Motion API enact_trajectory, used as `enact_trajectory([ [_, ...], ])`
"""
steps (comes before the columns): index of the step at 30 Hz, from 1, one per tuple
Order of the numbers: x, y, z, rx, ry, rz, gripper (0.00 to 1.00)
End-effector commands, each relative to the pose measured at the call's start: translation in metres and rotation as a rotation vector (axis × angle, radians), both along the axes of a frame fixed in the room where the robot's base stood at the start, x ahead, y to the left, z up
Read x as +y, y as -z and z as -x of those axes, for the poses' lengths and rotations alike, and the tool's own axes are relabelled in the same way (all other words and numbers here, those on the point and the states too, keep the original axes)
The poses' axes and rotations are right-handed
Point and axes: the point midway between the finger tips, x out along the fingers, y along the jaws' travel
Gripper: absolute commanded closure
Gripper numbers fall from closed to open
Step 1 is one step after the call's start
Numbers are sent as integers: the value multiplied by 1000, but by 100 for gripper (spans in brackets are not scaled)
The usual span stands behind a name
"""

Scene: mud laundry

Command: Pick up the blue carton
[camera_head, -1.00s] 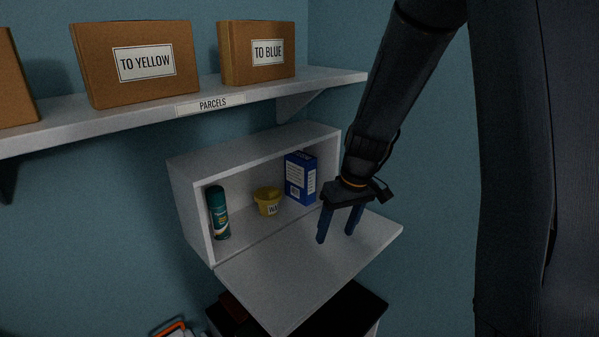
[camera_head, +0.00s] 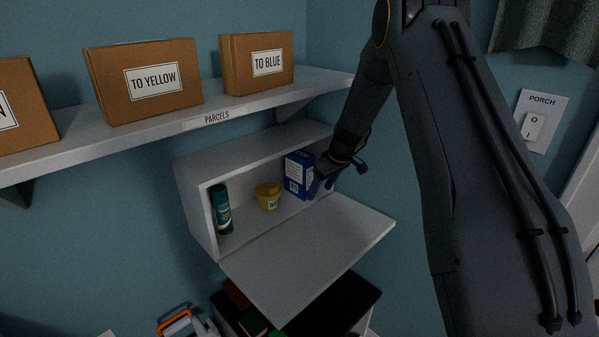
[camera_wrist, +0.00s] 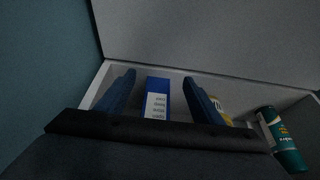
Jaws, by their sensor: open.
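The blue carton (camera_head: 297,175) stands upright at the right end of the open wall cabinet (camera_head: 206,215), with white printed panels on its sides. My gripper (camera_head: 322,187) is at the cabinet's opening, right by the carton's right side in the head view. In the wrist view the carton (camera_wrist: 157,98) shows between my two blue fingers (camera_wrist: 155,95), which are spread apart with a gap on each side. My gripper is open and holds nothing. The carton's lower part is hidden in the wrist view by the dark gripper body.
A yellow tub (camera_head: 268,196) stands left of the carton, and a green spray can (camera_head: 221,209) farther left. The cabinet's flap (camera_head: 310,250) hangs open below. A shelf (camera_head: 130,138) with boxes (camera_head: 150,80) is above.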

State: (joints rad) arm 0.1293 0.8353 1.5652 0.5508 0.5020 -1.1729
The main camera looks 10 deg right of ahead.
Motion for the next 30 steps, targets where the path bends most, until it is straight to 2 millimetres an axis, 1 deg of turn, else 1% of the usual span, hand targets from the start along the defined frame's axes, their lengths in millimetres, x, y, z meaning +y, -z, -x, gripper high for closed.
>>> enact_trajectory([
  [7, 10, 0, -13, 1, -3, 0, 39],
  [15, 33, 1, -46, 2, -2, 0, 39],
  [21, 34, 10, -48, 1, -1, 0, 39],
  [28, 34, 11, -48, 1, -1, 0, 39],
  [30, 33, 11, -48, 1, 0, 0, 51],
])
